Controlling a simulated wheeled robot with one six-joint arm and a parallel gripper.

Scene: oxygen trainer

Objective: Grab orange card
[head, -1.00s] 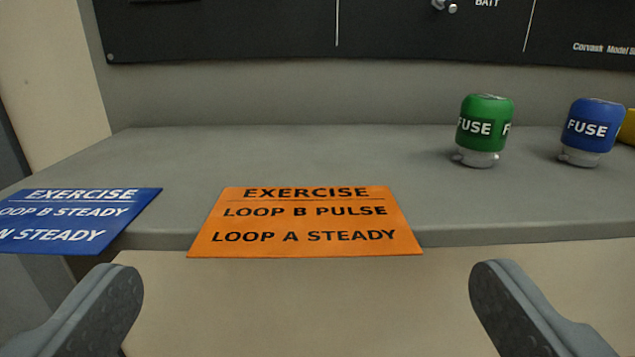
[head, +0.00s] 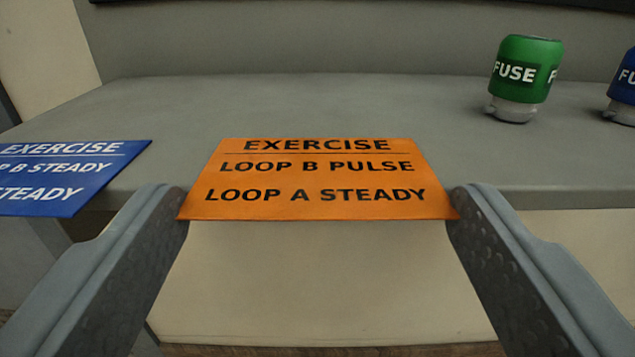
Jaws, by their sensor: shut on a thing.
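The orange card (head: 316,180) lies flat on the grey shelf, its near edge jutting out past the shelf's front edge. It reads "EXERCISE, LOOP B PULSE, LOOP A STEADY". My gripper (head: 318,205) has one finger at each side of the card, and the fingertips touch its near left and right corners. The gripper is shut on the card across its width.
A blue card (head: 65,175) lies at the left, also jutting over the shelf edge, close to my left finger. A green fuse (head: 524,75) and a blue fuse (head: 622,90) stand at the right. The grey shelf (head: 300,105) is bare behind the orange card.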

